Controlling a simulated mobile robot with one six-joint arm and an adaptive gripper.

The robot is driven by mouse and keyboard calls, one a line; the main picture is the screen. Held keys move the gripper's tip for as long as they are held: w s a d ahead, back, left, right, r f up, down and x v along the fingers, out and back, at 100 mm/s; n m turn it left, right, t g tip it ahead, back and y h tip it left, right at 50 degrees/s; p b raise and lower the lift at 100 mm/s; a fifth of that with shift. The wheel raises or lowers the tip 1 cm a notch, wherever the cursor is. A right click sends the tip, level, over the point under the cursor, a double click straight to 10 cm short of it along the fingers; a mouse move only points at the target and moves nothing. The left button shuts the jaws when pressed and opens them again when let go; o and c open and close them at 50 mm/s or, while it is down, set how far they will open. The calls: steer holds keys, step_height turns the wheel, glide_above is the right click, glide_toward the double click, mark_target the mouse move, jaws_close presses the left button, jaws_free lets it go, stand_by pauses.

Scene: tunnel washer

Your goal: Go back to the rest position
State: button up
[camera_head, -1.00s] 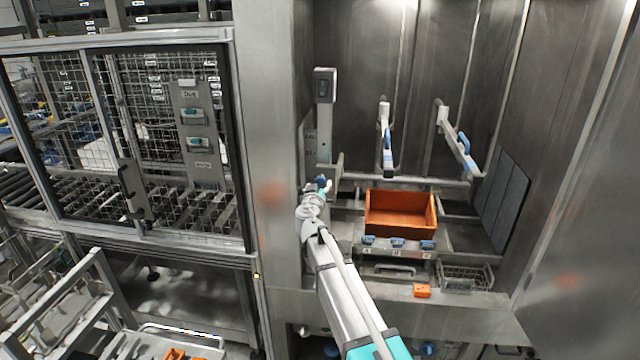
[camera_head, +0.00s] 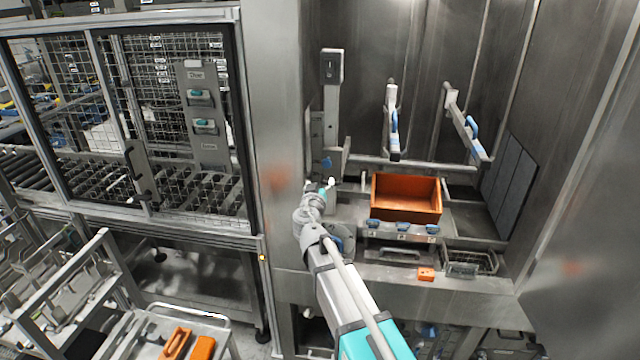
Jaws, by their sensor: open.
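My arm reaches up from the bottom of the head view into the opening of the steel washer cabinet. My gripper (camera_head: 328,186) is at the far end of the arm, small in the picture, left of the orange bin (camera_head: 407,214). It is open, and I see nothing held in it. The wrist hides part of the ledge behind it.
A grey post with a switch box (camera_head: 332,66) stands behind my gripper. Two arms with blue handles (camera_head: 394,122) hang on the back wall. A mesh door (camera_head: 180,125) is on the left. A cart (camera_head: 150,335) with orange items stands lower left.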

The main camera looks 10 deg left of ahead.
steer(key=shift+d, duration=0.1)
steer(key=s+d+f+m+g+h+b, duration=0.2)
steer(key=s+d+f+g+h+b, duration=0.15)
steer(key=d+f, duration=0.65)
steer(key=s+d+f+m+g+h+b, duration=0.25)
steer(key=s+d+f+g+b, duration=0.2)
steer(key=d+f, duration=0.6)
steer(key=s+d+f+n+g+y+b, duration=0.1)
steer(key=s+d+f+g+y+b, duration=0.2)
steer(key=s+f, duration=0.4)
steer(key=s+d+f+n+g+y+b, duration=0.1)
steer(key=s+d+f+g+y+b, duration=0.2)
steer(key=s, duration=0.9)
step_height(320, 180, down, 4)
steer(key=d+g+b, duration=0.2)
steer(key=g, duration=0.2)
steer(key=shift+s+d+y, duration=0.15)
steer(key=shift+s+y, duration=0.15)
